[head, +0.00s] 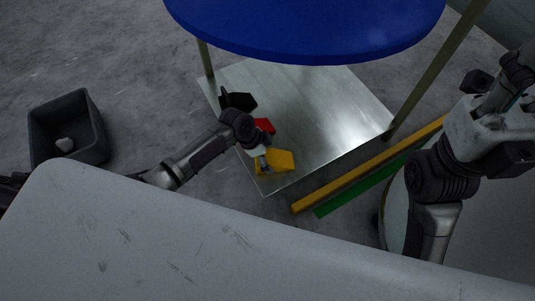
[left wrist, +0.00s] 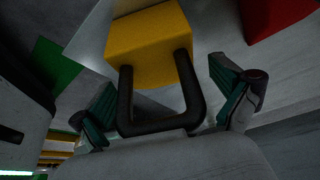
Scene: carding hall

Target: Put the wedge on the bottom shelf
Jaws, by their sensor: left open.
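The yellow wedge (head: 281,159) is at the near corner of the bottom shelf (head: 340,110), a shiny metal plate low under a blue round top. In the left wrist view the wedge (left wrist: 148,32) has a black loop handle (left wrist: 188,88) facing me. My left gripper (head: 261,160) is open beside the wedge; in the wrist view its teal-padded fingers (left wrist: 165,100) stand apart on either side of the handle, with gaps showing. Whether the wedge rests on the shelf is hard to tell. My right arm is at the right; its gripper (head: 490,95) is unclear.
A red object (head: 264,125) and a dark object (head: 239,100) are on the shelf's left side. Yellow (head: 365,165) and green (head: 360,190) strips run along the floor. A dark bin (head: 70,125) holds a pale lump. A blue top (head: 305,30) overhangs the shelf. A pale surface (head: 200,240) fills the foreground.

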